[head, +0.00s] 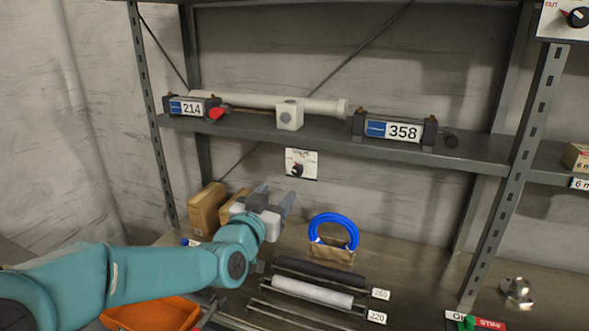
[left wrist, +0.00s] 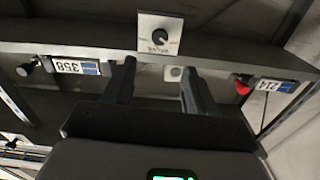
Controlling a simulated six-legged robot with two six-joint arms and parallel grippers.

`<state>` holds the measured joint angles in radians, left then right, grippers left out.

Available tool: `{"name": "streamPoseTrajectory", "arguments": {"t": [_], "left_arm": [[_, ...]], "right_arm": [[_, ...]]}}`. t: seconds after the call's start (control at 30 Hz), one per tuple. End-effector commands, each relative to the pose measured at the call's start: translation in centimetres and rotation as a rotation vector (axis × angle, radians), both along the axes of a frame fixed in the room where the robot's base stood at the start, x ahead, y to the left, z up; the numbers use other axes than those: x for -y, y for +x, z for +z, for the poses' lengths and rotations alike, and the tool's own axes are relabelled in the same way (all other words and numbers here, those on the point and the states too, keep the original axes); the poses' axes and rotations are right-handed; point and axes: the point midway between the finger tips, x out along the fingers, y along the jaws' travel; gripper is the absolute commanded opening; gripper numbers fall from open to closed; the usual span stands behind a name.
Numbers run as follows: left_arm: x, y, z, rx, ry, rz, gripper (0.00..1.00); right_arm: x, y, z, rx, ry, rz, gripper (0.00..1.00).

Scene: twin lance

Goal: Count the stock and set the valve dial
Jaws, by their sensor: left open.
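A small white panel (head: 301,165) with a black dial knob (head: 297,170) hangs just under the shelf in the head view. In the left wrist view the panel (left wrist: 160,30) appears upside down, with its knob (left wrist: 160,37) beyond the fingers. My left gripper (head: 276,198) is open and empty, below and left of the panel and apart from it; it also shows in the left wrist view (left wrist: 158,66). A dark roll (head: 320,272) and a pale roll (head: 312,291) lie on a rack with number tags. My right gripper is out of view.
The shelf (head: 440,152) carries units marked 214 (head: 190,108) and 358 (head: 402,131), a pale tube (head: 270,102) and a white block (head: 289,115). Cardboard boxes (head: 205,208), a blue ring (head: 335,227) and an orange bin (head: 155,314) are below. Another dial (head: 578,17) is top right.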

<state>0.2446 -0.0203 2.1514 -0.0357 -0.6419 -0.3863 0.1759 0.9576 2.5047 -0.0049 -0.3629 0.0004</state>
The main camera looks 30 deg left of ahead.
Motion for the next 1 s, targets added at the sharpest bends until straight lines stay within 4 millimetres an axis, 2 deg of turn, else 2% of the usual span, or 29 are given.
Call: {"name": "streamPoseTrajectory", "arguments": {"t": [0.03, 0.2, 0.4, 0.6, 0.9, 0.97, 1.0], "left_arm": [[-0.3, 1.4, 0.3, -0.005, -0.001, -0.001, 0.57], [-1.3, 5.5, 0.3, -0.003, -0.001, -0.002, 0.57], [-2.2, 9.4, 0.2, -0.003, -0.001, -0.002, 0.57], [-2.6, 11.1, 0.1, -0.001, 0.000, -0.002, 0.57], [-2.7, 11.3, -0.1, 0.000, -0.001, -0.002, 0.57], [-2.7, 11.3, 0.0, 0.000, -0.001, -0.002, 0.37], [-2.7, 11.3, 0.0, 0.000, -0.001, -0.002, 0.24]], "right_arm": [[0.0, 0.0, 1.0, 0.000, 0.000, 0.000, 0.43], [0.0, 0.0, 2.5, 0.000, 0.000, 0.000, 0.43], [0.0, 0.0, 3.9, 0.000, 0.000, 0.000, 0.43], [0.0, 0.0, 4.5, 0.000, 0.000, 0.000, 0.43], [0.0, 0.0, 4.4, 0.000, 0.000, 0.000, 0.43], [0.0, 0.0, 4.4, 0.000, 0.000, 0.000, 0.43], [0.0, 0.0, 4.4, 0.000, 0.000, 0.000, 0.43]]}}
